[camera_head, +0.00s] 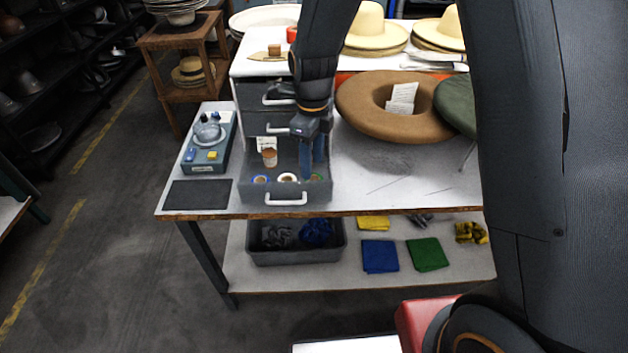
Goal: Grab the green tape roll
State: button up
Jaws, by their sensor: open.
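The green tape roll (317,177) lies in the open bottom drawer (287,197) of the small grey cabinet, near the drawer's front right corner. It is partly hidden behind my gripper. My gripper (312,171) points down into the right side of the drawer, with its blue fingers open, just above or at the green roll. I cannot tell whether they touch it.
A brown spool (270,158) stands further back in the drawer. A control box (208,143) and a dark mat (198,194) are left of the cabinet. A wide brown hat (365,105) lies to the right. The front right tabletop is mostly clear.

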aim_at(313, 179)
jog(key=f+p, duration=0.1)
jog(key=f, duration=0.2)
jog(key=shift+s+d+f+p, duration=0.15)
jog(key=shift+d+f+p, duration=0.05)
jog(key=shift+f+p, duration=0.2)
jog(key=shift+f, duration=0.65)
jog(key=c, duration=0.7)
